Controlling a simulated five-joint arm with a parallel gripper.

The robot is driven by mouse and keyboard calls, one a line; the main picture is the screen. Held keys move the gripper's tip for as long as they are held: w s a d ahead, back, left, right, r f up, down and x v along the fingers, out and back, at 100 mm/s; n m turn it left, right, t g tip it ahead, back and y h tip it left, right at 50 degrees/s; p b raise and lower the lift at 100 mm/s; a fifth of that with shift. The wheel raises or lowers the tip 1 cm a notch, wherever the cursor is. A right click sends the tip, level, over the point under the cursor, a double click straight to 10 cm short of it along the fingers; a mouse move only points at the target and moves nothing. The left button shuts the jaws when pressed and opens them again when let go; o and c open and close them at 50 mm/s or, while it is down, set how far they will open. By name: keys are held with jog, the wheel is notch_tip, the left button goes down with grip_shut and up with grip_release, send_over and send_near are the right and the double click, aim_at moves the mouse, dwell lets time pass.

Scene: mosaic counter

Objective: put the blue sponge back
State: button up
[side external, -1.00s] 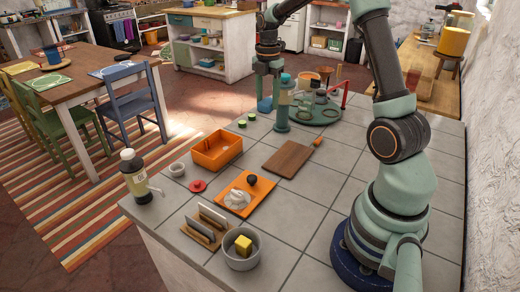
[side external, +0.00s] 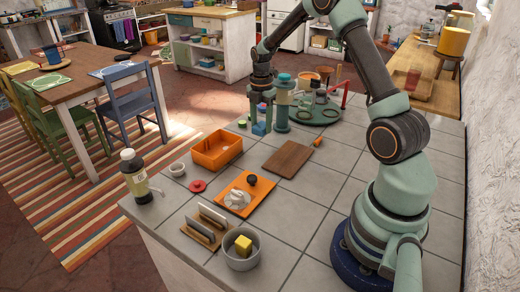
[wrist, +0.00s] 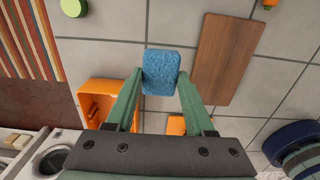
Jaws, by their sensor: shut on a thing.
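The blue sponge (side external: 259,129) is held between the fingertips of my gripper (side external: 258,122), at the back of the tiled counter. The wrist view shows the blue sponge (wrist: 161,72) squeezed between both green fingers of my gripper (wrist: 160,78). In the side view it is small and partly covered by the fingers. I cannot tell how far it is above the tiles. An orange bin (side external: 205,161) stands nearer the camera and to the left of it; the bin's wall also shows in the wrist view (wrist: 92,87).
A blue-capped bottle (side external: 282,108) stands close to the right of my gripper. A wooden board (side external: 288,159), an orange tray (side external: 232,207), a slotted rack (side external: 203,235) and a grey bowl (side external: 241,263) with a yellow block are nearer. A green disc (side external: 242,124) lies left of my gripper.

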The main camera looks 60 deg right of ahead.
aim_at(261, 147)
jog(key=shift+f, duration=2.7)
jog(key=shift+f, duration=0.15)
jog(key=o, duration=1.2)
